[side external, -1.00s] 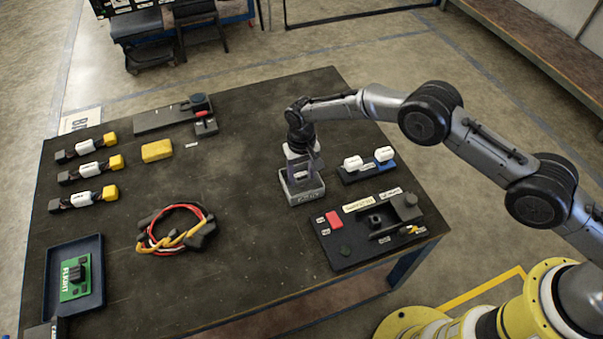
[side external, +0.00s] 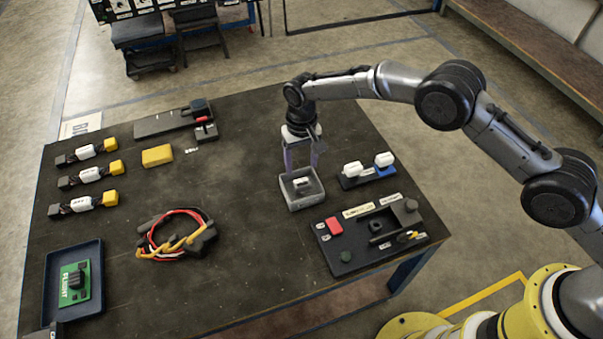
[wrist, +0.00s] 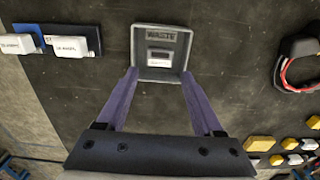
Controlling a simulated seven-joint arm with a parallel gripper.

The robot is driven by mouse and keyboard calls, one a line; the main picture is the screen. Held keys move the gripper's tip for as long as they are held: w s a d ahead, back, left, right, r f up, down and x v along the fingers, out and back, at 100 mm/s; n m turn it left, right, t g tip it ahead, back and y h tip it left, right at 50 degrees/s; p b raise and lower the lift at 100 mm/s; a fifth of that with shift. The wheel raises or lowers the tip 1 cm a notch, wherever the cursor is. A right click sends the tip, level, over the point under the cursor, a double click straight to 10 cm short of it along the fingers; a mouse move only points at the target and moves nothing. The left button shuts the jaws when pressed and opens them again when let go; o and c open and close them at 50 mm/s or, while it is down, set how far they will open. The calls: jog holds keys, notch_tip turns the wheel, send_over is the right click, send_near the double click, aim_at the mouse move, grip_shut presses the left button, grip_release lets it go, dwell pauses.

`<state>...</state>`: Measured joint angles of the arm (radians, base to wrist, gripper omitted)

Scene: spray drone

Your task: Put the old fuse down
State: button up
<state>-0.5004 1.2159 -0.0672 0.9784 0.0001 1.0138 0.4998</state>
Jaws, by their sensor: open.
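The old fuse (wrist: 160,53), a small dark block with a pale label, lies inside the small grey tray marked WASTE (wrist: 188,42). In the side view the fuse (side external: 302,184) shows as a light patch on the floor of the tray (side external: 303,203). My gripper (side external: 302,168) is above the tray, apart from the fuse, with its fingers pointing down. In the wrist view my gripper (wrist: 160,73) has its two purple fingers spread wide with nothing between them.
Right of the tray is a dark holder with two white-labelled fuses (side external: 367,172). In front is a black fixture board (side external: 345,255) with a red block. A cable bundle (side external: 178,235) lies left. The table between is clear.

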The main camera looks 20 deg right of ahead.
jog(key=shift+r, duration=2.25)
jog(key=s+d+r+t, duration=0.1)
jog(key=d+r, duration=0.4)
jog(key=r, duration=0.3)
jog(key=s+d+r, duration=0.2)
jog(key=d+r, duration=0.2)
jog(key=r, duration=0.4)
jog(key=s+d+r+t, duration=0.2)
jog(key=s+d+r, duration=0.7)
jog(key=d+r, duration=0.15)
jog(key=s+d+r+t, duration=0.1)
jog(key=s+d+r, duration=0.15)
jog(key=s, duration=0.35)
jog(key=s+d+r, duration=0.1)
jog(key=s+d, duration=0.3)
jog(key=s, duration=0.3)
jog(key=s+d+f, duration=0.1)
jog(key=s+f, duration=0.1)
jog(key=s, duration=0.4)
jog(key=s+d+f+t, duration=0.1)
jog(key=s+d, duration=0.1)
jog(key=s, duration=0.4)
jog(key=shift+s+d+f+t, duration=0.25)
jog(key=shift+s+f+t, duration=0.05)
jog(key=shift+f, duration=0.1)
